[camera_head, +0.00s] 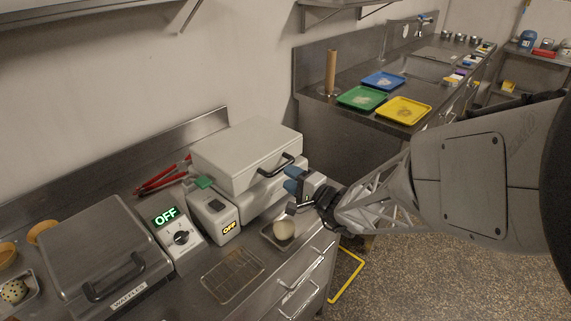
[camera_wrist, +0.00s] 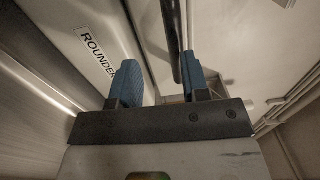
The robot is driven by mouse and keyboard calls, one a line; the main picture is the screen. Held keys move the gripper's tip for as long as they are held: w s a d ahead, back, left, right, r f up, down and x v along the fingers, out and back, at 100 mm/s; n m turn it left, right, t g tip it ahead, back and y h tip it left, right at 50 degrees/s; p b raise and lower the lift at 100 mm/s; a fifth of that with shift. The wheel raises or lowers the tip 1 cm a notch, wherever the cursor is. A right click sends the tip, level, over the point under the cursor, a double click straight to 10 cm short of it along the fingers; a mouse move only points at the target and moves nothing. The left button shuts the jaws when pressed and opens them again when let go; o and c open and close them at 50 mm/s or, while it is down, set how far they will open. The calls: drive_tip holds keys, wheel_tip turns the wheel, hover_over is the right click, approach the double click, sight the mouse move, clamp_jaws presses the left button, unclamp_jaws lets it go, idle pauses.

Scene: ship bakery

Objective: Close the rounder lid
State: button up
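The rounder (camera_head: 275,193) stands on the counter, and its label shows in the wrist view (camera_wrist: 97,57). Its pale grey lid (camera_head: 240,150) lies low over the base. I cannot tell whether it is fully down. The lid's black bar handle (camera_head: 275,177) is at the front. My gripper (camera_head: 293,179) is just in front of and below the handle, with its blue fingers apart. In the wrist view my gripper (camera_wrist: 162,85) has a dark bar (camera_wrist: 172,40), likely the handle, ahead of the gap, nearer the right finger. I cannot tell whether they touch.
A dough ball (camera_head: 284,229) sits in a small tray in front of the rounder. A wire rack (camera_head: 233,275), OFF-switch boxes (camera_head: 180,238) and a waffle maker (camera_head: 95,250) stand to the left. Red-handled tongs (camera_head: 160,178) lie behind. Coloured trays (camera_head: 362,98) are on the far counter.

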drive_tip(key=shift+v, duration=2.95)
drive_tip(key=shift+r, duration=0.1)
drive_tip(key=s+a+r+n+g+h, duration=0.1)
drive_tip(key=s+a+r+n+g, duration=0.1)
drive_tip(key=s+r+n+g, duration=0.4)
drive_tip(key=s+a+r+n+g+h, duration=0.1)
drive_tip(key=s+g, duration=0.3)
drive_tip(key=s, duration=0.5)
drive_tip(key=s+d+r+n+h, duration=0.2)
drive_tip(key=s+d+r+h, duration=0.3)
drive_tip(key=s+d+h, duration=0.5)
drive_tip(key=shift+s+d+r+h, duration=0.2)
drive_tip(key=shift+d+r+h, duration=0.3)
drive_tip(key=shift+d, duration=0.65)
